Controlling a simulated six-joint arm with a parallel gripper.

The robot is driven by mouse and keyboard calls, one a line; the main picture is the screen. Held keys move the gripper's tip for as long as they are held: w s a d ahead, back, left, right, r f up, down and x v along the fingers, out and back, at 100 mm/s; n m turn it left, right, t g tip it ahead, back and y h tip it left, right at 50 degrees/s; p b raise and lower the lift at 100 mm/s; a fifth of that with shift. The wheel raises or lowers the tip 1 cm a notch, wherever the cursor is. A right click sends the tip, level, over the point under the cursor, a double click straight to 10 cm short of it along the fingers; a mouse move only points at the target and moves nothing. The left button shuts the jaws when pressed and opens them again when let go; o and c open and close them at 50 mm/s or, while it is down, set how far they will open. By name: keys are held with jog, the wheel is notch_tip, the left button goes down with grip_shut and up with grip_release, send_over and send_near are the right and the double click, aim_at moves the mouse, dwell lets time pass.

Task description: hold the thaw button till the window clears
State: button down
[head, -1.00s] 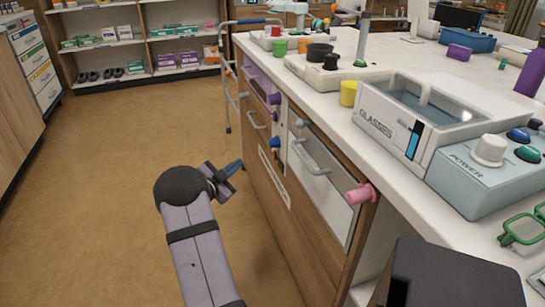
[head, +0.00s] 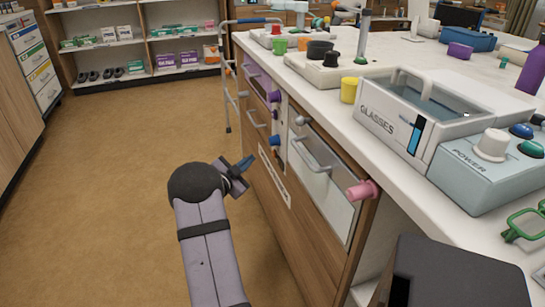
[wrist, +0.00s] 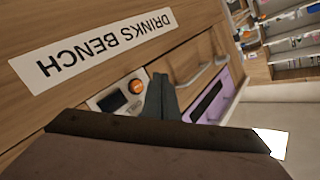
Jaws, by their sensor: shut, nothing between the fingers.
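In the wrist view, a small pale panel on the wooden bench front carries an orange round button (wrist: 136,87) beside a dark little window (wrist: 112,102). Its lettering is upside down and too small to read, so I cannot tell whether this is the thaw button. My gripper (wrist: 162,88) is shut and empty, its dark fingertips just beside this panel in the picture. I cannot tell whether they touch anything. In the head view, my gripper (head: 246,163) is in front of the bench's drawer side, left of the blue knob (head: 275,141).
The bench front has a label reading DRINKS BENCH (wrist: 92,47), a purple drawer front (wrist: 208,103) and a pale door (head: 320,185). A pink knob (head: 363,190) sticks out at right. A glasses box (head: 420,115) stands on top. Open floor (head: 110,190) lies left.

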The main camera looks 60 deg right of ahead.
aim_at(273, 154)
jog(key=shift+s+d, duration=1.6)
jog(key=shift+s+d, duration=0.15)
dwell(1.0)
jog(key=shift+s+d, duration=0.15)
jog(key=shift+d, duration=0.05)
jog(key=shift+s+d+b, duration=0.3)
jog(key=shift+s, duration=0.05)
dwell(4.7)
